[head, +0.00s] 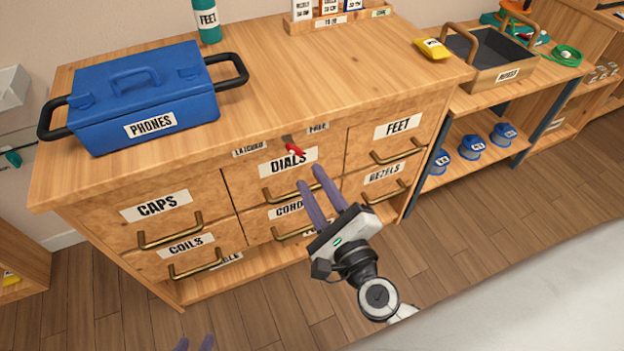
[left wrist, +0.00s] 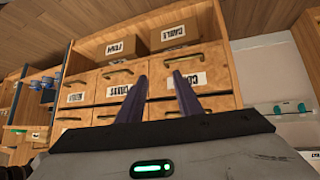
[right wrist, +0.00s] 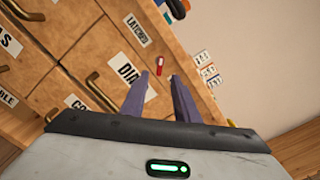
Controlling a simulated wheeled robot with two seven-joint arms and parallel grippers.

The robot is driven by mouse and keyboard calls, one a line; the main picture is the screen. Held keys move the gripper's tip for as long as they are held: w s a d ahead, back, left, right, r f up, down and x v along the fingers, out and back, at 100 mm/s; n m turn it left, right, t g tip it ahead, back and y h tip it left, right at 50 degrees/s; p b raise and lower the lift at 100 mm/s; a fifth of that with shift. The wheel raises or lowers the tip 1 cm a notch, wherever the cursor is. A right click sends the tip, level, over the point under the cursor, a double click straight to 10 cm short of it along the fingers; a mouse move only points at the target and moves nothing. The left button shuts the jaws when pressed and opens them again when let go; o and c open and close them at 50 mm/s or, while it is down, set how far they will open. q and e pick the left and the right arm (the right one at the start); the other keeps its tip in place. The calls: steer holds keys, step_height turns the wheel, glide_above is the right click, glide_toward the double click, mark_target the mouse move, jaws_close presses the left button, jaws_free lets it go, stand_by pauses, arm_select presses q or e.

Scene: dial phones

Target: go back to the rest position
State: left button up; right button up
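My right gripper (head: 309,176) is in front of the cabinet, over the DIALS drawer (head: 254,181) area, its purple fingers apart with nothing between them. It also shows open in the right wrist view (right wrist: 160,76). A red latch (head: 293,151) sits above the DIALS label; in the right wrist view the latch (right wrist: 160,66) appears just beyond the fingertips. My left gripper (head: 194,343) shows only its fingertips at the bottom edge of the head view. In the left wrist view its fingers (left wrist: 160,82) are apart and empty, facing drawer fronts.
Drawer handles stick out in front. A side shelf holds a tray (head: 490,75) and blue items (head: 472,147). The floor (head: 260,315) before the cabinet is clear.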

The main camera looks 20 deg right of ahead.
stand_by(0.3)
steer(key=s+a+f+n+g+y+p, duration=0.45)
steer(key=s+n, duration=0.35)
steer(key=n, duration=1)
arm_select(q)
steer(key=r, duration=0.2)
steer(key=r+p, duration=0.1)
steer(key=shift+a+r, duration=0.3)
steer(key=shift+r, duration=0.1)
arm_select(e)
steer(key=s+d+f+n+g+h, duration=0.2)
steer(key=s+d+f+n+g, duration=0.1)
steer(key=s+f+n, duration=0.5)
steer(key=shift+d+f+n+g, duration=0.35)
steer(key=shift+n+g, duration=0.5)
steer(key=shift+n, duration=0.35)
steer(key=shift+h, duration=0.25)
